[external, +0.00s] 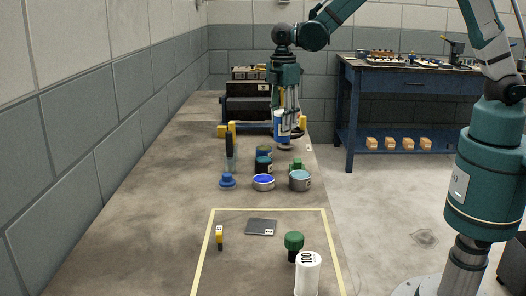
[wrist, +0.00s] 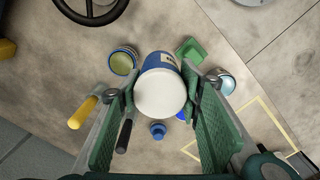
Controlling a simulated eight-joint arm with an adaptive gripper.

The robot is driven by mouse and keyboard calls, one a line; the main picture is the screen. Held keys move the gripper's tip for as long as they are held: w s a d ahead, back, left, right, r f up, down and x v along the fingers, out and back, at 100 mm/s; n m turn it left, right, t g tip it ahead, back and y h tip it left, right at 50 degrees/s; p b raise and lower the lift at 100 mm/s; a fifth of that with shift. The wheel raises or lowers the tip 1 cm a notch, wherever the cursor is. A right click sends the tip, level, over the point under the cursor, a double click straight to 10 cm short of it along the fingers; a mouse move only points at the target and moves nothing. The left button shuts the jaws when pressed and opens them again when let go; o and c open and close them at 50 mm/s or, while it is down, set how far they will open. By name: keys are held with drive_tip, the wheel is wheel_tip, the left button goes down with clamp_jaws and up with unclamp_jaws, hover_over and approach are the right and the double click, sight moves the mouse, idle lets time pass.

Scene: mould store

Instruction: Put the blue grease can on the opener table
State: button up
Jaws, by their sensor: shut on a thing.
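My gripper (wrist: 165,105) is shut on a blue can with a white end, which appears to be the blue grease can. In the wrist view the can (wrist: 160,95) sits between the two green finger pads, its white end facing the camera. In the external view the can (external: 281,126) hangs upright above the bench, partly covered by the fingers. A dark machine (external: 247,105) stands behind it on the bench. A black handwheel (wrist: 92,10) shows at the top of the wrist view. I cannot tell which part is the opener table.
Several tins and tools stand in front, among them a blue-topped tin (external: 263,182), a teal-topped tin (external: 300,180) and a blue knob-shaped piece (external: 227,181). A yellow-taped area nearer the camera holds a white cylinder (external: 308,275) and a green-topped piece (external: 294,241). The bench's left side is clear.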

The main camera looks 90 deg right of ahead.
drive_tip(key=s+d+m, duration=0.1)
drive_tip(key=s+d, duration=0.4)
drive_tip(key=shift+s+d, duration=0.25)
drive_tip(key=shift+d, duration=0.05)
drive_tip(key=shift+f, duration=0.2)
wheel_tip(320, 180, down, 6)
drive_tip(key=b, duration=0.1)
idle(0.4)
drive_tip(key=shift+f+b, duration=0.35)
drive_tip(key=shift+f, duration=1.5)
drive_tip(key=shift+f, duration=0.15)
drive_tip(key=o, duration=1)
drive_tip(key=shift+o, duration=0.2)
